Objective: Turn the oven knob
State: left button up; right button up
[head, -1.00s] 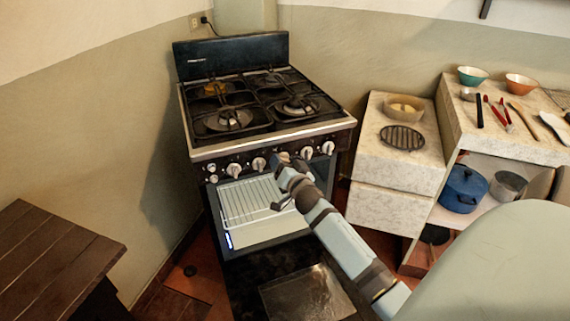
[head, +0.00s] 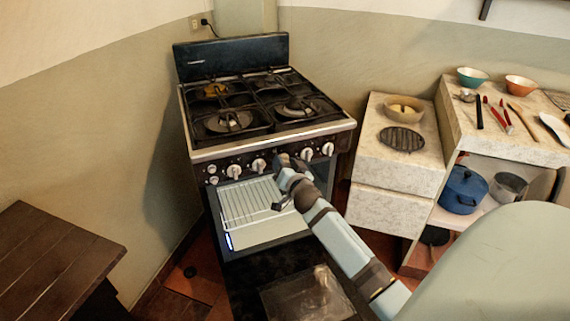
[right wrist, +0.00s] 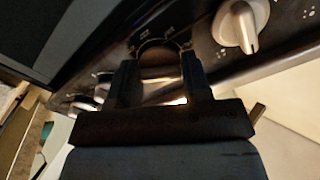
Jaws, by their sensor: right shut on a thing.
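The stove (head: 262,142) stands against the back wall with a row of pale knobs on its dark front panel. My right gripper (head: 283,162) reaches the middle of that row and covers the knob there in the head view. In the right wrist view my gripper's dark fingers (right wrist: 160,75) straddle the oven knob (right wrist: 160,58) and are shut on it; its pale body shows between them, dim and partly hidden. A neighbouring white knob (right wrist: 240,25) sits apart from the fingers. My left gripper is not in view.
The oven door (head: 310,292) hangs open below, with a wire rack (head: 252,203) inside. A stone counter (head: 398,165) with a bowl stands right of the stove, beside a shelf with pots and utensils. A wooden table (head: 55,250) is at lower left.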

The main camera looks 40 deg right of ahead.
jog(key=shift+d+r+n+p, duration=0.1)
jog(key=shift+n+p, duration=1.2)
jog(key=shift+n, duration=5.9)
jog(key=shift+r+n+p, duration=0.1)
jog(key=shift+n+p, duration=1.2)
jog(key=shift+n, duration=5.9)
jog(key=o, duration=0.9)
